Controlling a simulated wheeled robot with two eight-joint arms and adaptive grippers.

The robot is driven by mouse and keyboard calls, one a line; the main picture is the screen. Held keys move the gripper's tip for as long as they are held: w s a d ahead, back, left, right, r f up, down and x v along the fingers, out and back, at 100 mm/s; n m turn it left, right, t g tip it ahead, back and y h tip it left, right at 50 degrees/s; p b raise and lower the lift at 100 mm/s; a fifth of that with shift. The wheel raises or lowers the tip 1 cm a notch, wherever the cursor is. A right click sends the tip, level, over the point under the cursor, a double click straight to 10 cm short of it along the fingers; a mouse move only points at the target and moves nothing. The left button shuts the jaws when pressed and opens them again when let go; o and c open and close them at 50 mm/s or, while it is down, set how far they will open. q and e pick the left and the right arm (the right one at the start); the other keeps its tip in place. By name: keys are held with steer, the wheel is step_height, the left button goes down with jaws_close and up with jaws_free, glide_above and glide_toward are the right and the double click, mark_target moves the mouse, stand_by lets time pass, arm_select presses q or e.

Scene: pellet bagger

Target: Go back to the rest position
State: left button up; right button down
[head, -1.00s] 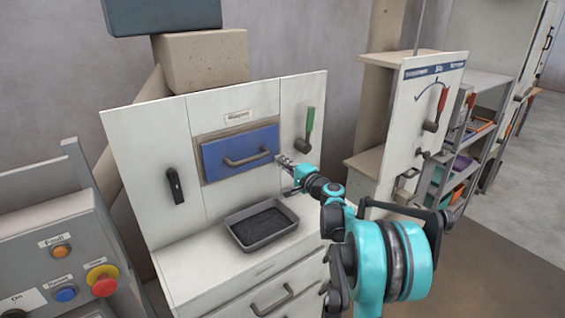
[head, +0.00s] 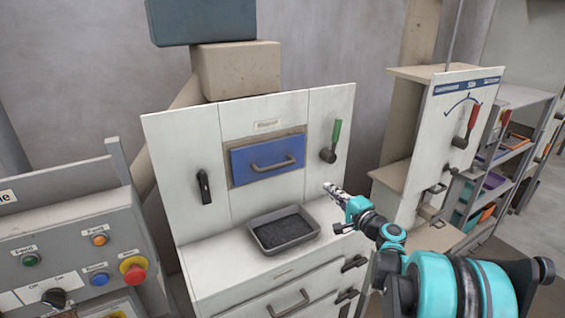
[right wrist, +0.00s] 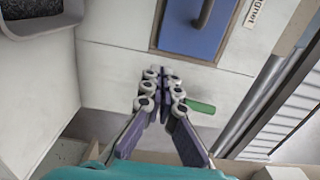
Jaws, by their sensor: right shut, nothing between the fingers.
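My right gripper (head: 328,187) is shut and empty. It hangs in front of the white cabinet, right of the blue drawer front (head: 268,160) and below the green-handled lever (head: 336,137), apart from the drawer's handle. In the right wrist view its fingertips (right wrist: 166,72) are together, below the blue panel (right wrist: 188,40) in that picture. The green lever grip (right wrist: 201,106) shows just right of the fingers. My left gripper is in neither view.
A grey tray (head: 311,217) of dark pellets stands on the cabinet's ledge. A control panel with buttons and a red stop knob (head: 134,272) is at the left. A second white panel with a red-handled lever (head: 467,124) and shelves (head: 507,153) are at the right.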

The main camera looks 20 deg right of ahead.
steer(key=s+a+f+n+g+y, duration=0.1)
steer(key=s+a+f+n+g, duration=0.2)
steer(key=a, duration=0.8)
steer(key=s+a+f+n+g+y, duration=0.15)
steer(key=s+a+n+g, duration=0.35)
steer(key=a, duration=0.6)
steer(key=s+a+f+n+g+h, duration=0.1)
steer(key=s+f+n, duration=0.3)
steer(key=s, duration=0.5)
steer(key=s+a+f+n+g+h, duration=0.2)
steer(key=s+a+f+n+h, duration=0.1)
steer(key=s, duration=0.6)
steer(key=shift+s+a+f+n, duration=0.15)
steer(key=shift+a+f+n, duration=0.35)
steer(key=shift+n, duration=0.5)
steer(key=shift+r, duration=0.1)
